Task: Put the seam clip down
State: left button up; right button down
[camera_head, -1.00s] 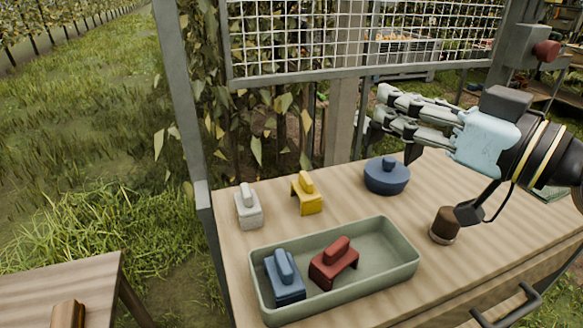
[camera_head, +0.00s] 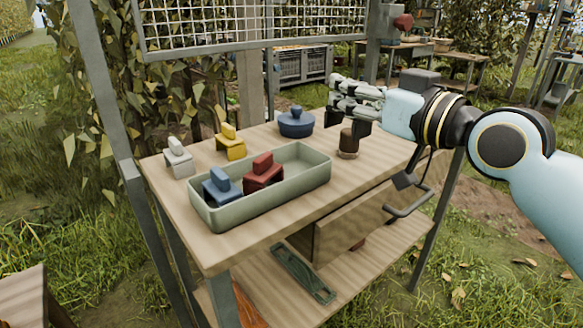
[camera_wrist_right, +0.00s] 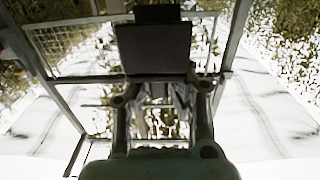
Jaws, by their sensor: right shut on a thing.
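My right gripper (camera_head: 357,98) reaches in from the right, above the far right part of the wooden table (camera_head: 285,223). It is shut on a dark, blocky thing, the seam clip, which shows in the right wrist view (camera_wrist_right: 154,48) as a wide block with a narrower top. My left gripper is not in view.
A green-grey tray (camera_head: 268,209) holds a blue clip (camera_head: 221,188) and a red clip (camera_head: 263,173). A white clip (camera_head: 179,158), a yellow clip (camera_head: 230,143) and a round blue pot (camera_head: 296,123) stand behind it. A wire mesh panel (camera_head: 240,28) rises behind the table.

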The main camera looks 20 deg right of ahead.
jog(key=w+a+f+b, duration=0.1)
jog(key=w+a+f, duration=0.1)
jog(key=w+a+f+b, duration=0.1)
jog(key=a+f, duration=0.1)
jog(key=f, duration=0.1)
jog(key=w+a+f+b, duration=0.1)
jog(key=w+f, duration=0.1)
jog(key=f, duration=0.1)
jog(key=shift+w+a, duration=0.35)
jog(key=shift+a, duration=0.05)
jog(key=shift+f, duration=0.35)
pick_arm(q)
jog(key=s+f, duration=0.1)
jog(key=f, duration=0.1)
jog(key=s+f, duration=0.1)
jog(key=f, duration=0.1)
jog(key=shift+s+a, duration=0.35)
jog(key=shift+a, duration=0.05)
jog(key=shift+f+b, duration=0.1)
jog(key=shift+b, duration=0.2)
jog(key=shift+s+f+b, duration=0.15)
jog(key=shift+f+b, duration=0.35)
pick_arm(e)
jog(key=shift+f, duration=0.6)
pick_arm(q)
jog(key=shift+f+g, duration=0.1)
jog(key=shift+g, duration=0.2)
